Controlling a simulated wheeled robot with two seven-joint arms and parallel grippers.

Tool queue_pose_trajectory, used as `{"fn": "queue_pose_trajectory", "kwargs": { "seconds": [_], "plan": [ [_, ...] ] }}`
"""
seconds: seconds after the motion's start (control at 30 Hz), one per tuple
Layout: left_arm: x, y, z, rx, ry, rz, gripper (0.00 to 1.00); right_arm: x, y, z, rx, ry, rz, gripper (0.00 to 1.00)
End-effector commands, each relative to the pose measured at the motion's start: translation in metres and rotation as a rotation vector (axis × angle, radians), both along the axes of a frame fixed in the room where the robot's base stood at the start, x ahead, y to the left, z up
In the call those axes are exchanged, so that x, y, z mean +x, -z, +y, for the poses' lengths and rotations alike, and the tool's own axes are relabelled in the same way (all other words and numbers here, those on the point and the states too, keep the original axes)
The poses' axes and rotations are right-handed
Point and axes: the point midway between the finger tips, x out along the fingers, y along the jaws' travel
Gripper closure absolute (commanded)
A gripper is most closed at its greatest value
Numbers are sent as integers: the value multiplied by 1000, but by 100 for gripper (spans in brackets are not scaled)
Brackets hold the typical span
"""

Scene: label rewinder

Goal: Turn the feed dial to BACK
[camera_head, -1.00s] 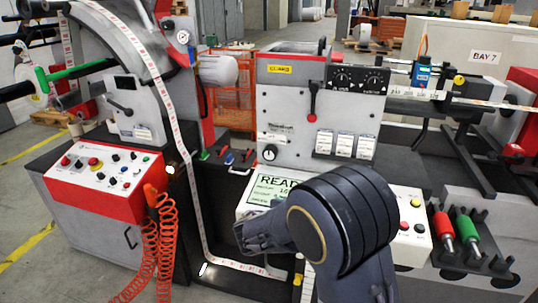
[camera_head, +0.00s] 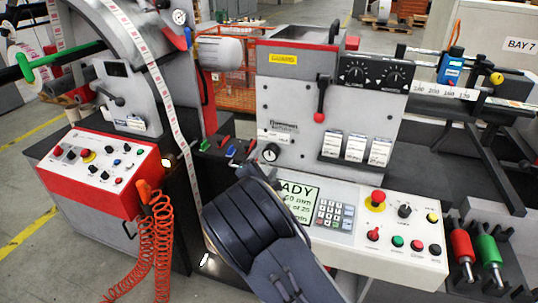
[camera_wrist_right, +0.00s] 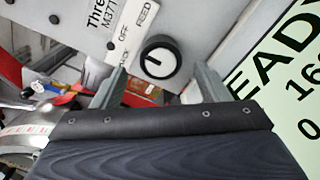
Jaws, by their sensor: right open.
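The feed dial (camera_head: 271,152) is a round black knob low on the left of the grey panel. In the right wrist view the feed dial (camera_wrist_right: 161,58) stands just beyond the fingertips, near the labels FEED, OFF and BACK. BACK is partly hidden by a finger. The dial's white mark lies on its left side in that view; I cannot tell exactly which label it meets. My right gripper (camera_wrist_right: 160,80) is open and empty, its fingers apart on either side of the dial's line. In the head view my right arm covers its fingertips. My left gripper is not in view.
The READY display and keypad (camera_head: 334,213) lie just right of my right arm, with a red stop button (camera_head: 377,199) beyond. A red-tipped lever (camera_head: 320,116) hangs above. A label web (camera_head: 170,105) runs down on the left. Coiled orange hose (camera_head: 155,255) hangs at lower left.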

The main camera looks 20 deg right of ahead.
Motion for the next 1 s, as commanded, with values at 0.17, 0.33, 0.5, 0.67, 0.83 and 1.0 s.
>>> {"fn": "queue_pose_trajectory", "kwargs": {
  "seconds": [0.17,0.33,0.5,0.67,0.83,1.0],
  "plan": [
    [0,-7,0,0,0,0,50,19,-1,-14,0,3,0,32],
    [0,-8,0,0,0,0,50,26,0,-18,-1,1,1,32],
    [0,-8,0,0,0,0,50,26,0,-18,0,1,1,32],
    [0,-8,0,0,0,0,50,26,0,-18,0,1,1,46],
    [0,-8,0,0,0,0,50,26,0,-18,1,1,1,68],
    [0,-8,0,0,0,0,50,26,0,-18,-1,1,2,76]
  ]
}}
